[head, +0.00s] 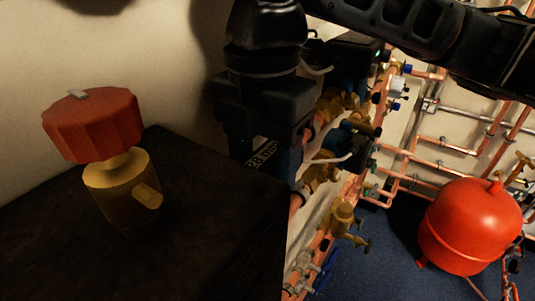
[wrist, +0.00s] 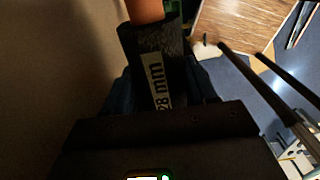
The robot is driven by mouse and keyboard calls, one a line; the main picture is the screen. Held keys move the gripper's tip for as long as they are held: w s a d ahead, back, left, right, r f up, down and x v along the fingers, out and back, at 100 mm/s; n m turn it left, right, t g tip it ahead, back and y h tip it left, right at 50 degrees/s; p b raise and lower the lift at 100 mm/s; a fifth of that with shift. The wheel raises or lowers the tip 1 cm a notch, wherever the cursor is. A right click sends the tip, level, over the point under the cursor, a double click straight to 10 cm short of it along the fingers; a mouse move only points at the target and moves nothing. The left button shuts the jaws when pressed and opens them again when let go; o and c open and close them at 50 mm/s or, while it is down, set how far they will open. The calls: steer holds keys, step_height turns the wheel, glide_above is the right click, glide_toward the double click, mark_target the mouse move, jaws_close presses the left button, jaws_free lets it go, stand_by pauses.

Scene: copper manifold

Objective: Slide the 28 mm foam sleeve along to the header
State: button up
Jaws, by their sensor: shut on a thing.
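The dark grey foam sleeve (wrist: 150,50) carries a pale "28 mm" label and lies between the fingers of my gripper (wrist: 160,92) in the wrist view. An orange-brown copper pipe (wrist: 145,10) comes out of the sleeve's far end. In the head view my gripper (head: 264,155) points down at the middle, shut on the sleeve; only a piece of the sleeve's label (head: 262,154) shows between the fingers. A large copper pipe with fittings (head: 374,125), which may be the header, runs diagonally right of my gripper. The sleeve's gap to the header cannot be told.
A dark box (head: 190,210) with a red-knobbed brass valve (head: 118,165) stands at the left front. Blue-bodied pumps and brass valves (head: 342,215) crowd close right of my gripper. A red tank (head: 470,228) and wall pipes stand farther right. Blue floor (head: 385,260) is open between.

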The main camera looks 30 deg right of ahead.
mark_target(262, 159)
steer(key=shift+s+a, duration=0.2)
steer(key=shift+a, duration=0.25)
steer(key=o, duration=1.1)
step_height(262, 159, up, 8)
steer(key=shift+f, duration=0.1)
steer(key=shift+d, duration=0.15)
